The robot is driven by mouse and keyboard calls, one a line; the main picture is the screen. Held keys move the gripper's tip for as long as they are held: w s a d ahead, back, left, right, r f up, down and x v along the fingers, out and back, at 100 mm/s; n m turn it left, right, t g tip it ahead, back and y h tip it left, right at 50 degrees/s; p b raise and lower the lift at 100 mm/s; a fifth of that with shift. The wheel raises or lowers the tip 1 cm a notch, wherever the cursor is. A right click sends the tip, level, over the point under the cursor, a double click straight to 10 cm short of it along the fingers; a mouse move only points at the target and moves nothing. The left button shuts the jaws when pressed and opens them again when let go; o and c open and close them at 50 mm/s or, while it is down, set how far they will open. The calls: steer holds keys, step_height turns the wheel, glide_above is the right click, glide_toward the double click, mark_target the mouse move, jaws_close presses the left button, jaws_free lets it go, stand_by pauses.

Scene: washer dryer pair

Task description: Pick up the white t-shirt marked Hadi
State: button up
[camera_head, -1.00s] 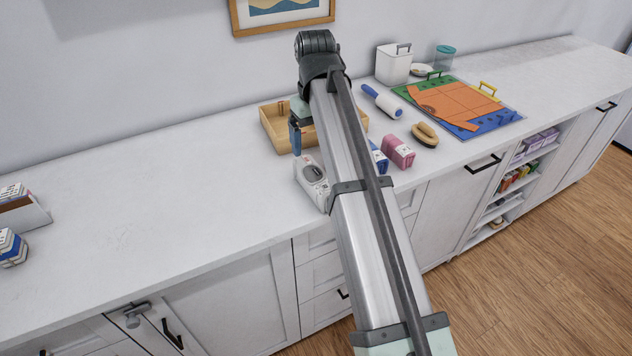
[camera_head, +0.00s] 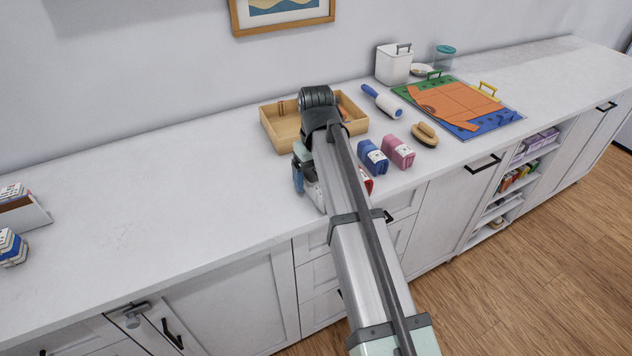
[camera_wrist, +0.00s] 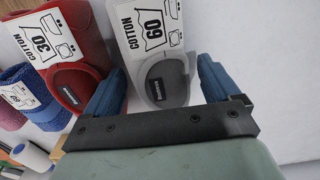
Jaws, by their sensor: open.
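A rolled white bundle (camera_wrist: 163,78) with a "COTTON 60" care card (camera_wrist: 148,24) lies on the counter. Its small black tag is too small to read, so I cannot confirm the name Hadi. In the head view my arm hides most of the bundle (camera_head: 317,196). My gripper (camera_wrist: 160,68) is open, with one blue finger on each side of the bundle's near end; I cannot tell whether they touch it. In the head view my gripper (camera_head: 299,174) is low over the counter.
A red roll (camera_wrist: 75,80) with a "COTTON 30" card lies close on the left, beside the left finger. A blue roll (camera_head: 372,156) and a pink roll (camera_head: 398,152) lie beyond it. A wooden tray (camera_head: 279,133) stands behind.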

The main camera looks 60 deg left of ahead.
steer(key=shift+f, duration=0.85)
steer(key=shift+c, duration=0.3)
steer(key=c, duration=1.1)
